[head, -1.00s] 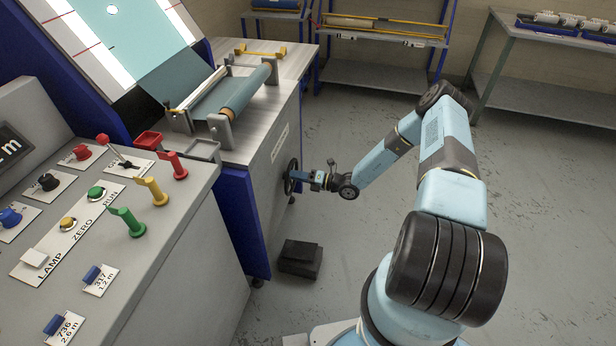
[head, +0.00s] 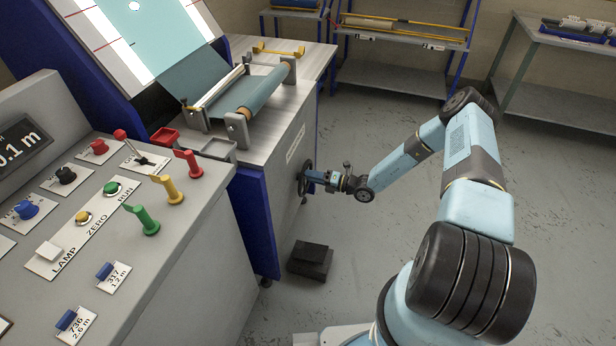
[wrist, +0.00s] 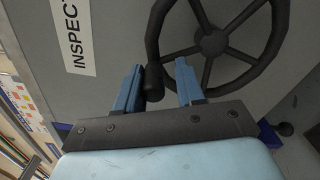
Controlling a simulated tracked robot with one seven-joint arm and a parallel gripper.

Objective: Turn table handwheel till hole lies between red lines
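The table handwheel (head: 307,178) is dark and spoked, on the grey side of the inspection table. It also shows in the wrist view (wrist: 212,44), with its dark crank handle (wrist: 153,80). My gripper (head: 318,177) is at the wheel. In the wrist view its blue fingers (wrist: 158,84) are apart, with the handle between them, nearer the left finger; contact is unclear. The hole (head: 134,6) is a white spot in the pale blue cloth (head: 150,38), near the top edge of the head view. Short red lines (head: 97,43) mark the white side strips; part of this screen is cut off.
A grey control panel (head: 120,245) with coloured knobs and levers stands at left; its display (head: 20,146) is partly cut off. A cloth roll (head: 258,90) lies on the table. A black block (head: 310,260) sits on the floor below the wheel. Floor to the right is clear.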

